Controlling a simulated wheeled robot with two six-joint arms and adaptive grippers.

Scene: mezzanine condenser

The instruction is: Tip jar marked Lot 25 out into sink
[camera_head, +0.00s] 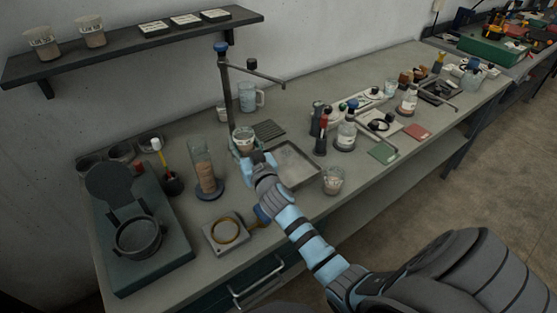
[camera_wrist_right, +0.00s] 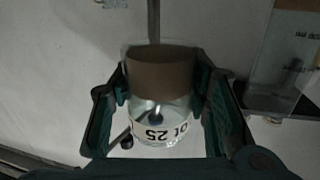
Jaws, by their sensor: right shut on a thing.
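My right gripper (camera_head: 246,154) is shut on a clear jar (camera_head: 243,138) and holds it near the back of the bench, left of the sink. In the right wrist view the jar (camera_wrist_right: 160,95) sits between both fingers of the gripper (camera_wrist_right: 165,100). Its label reads "Lot 25", upside down in that picture, and brown content fills one end. I cannot tell exactly how far the jar is tilted. The sink (camera_head: 297,178) is a shallow grey rectangular basin set in the bench, just right of the gripper, and it looks empty. My left gripper is not in view.
A tall dark tap (camera_head: 226,95) rises behind the jar. A tall glass cylinder (camera_head: 204,170) stands to the left and a small jar (camera_head: 332,180) right of the sink. Bottles (camera_head: 346,133) crowd the right. A dark hinged-lid device (camera_head: 138,238) fills the left end.

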